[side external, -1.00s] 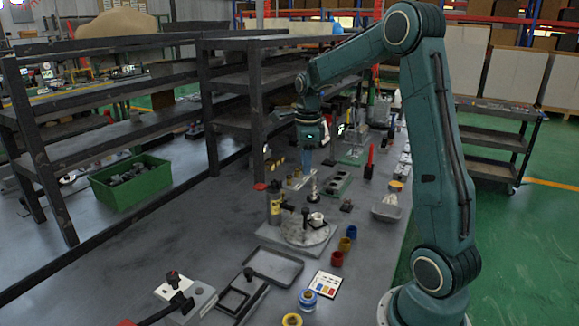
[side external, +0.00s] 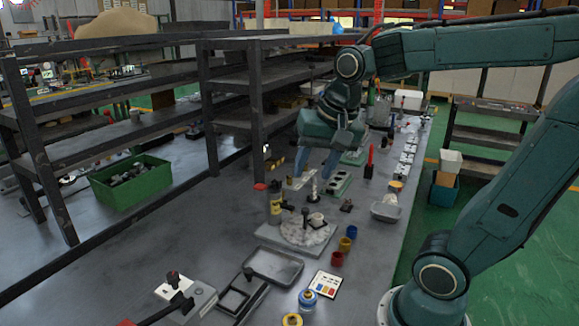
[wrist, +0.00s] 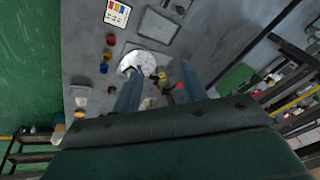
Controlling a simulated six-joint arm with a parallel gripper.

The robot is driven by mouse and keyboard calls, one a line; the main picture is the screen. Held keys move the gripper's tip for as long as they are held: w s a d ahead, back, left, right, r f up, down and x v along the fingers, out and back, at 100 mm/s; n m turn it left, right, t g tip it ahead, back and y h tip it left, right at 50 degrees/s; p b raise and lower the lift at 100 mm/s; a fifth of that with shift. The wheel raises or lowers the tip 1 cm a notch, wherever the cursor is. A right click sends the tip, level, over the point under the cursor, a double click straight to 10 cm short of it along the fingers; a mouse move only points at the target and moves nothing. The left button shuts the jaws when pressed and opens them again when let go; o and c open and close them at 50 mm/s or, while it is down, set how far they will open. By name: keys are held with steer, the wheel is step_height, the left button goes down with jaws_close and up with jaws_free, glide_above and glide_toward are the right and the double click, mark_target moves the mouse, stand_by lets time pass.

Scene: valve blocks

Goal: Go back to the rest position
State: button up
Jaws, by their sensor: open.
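My gripper (side external: 316,163) hangs over the far part of the bench, with its two blue fingers spread apart and nothing visible between them. In the wrist view the fingers (wrist: 160,85) also stand apart, with the bench beyond them. Below and nearer the camera is a round pale plate (side external: 304,233) on a grey base, with small parts on it. A yellowish cylinder (side external: 274,208) stands at the plate's left edge. A grey block with holes (side external: 339,184) lies to the right of the fingers. Whether the fingertips touch anything is hard to tell.
A black shelf rack (side external: 255,100) stands left of and behind my gripper. Red, blue and yellow cups (side external: 345,244) line the right side, near a clear tray (side external: 385,211). An empty grey tray (side external: 273,266) lies in front. A green bin (side external: 130,182) sits at left.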

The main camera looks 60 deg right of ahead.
steer(key=s+a+f+n+t, duration=0.1)
steer(key=s+a+n, duration=0.4)
steer(key=s+n, duration=0.2)
steer(key=shift+s+f+n+t+y, duration=0.25)
steer(key=shift+n+t+y, duration=0.15)
steer(key=shift+n, duration=1)
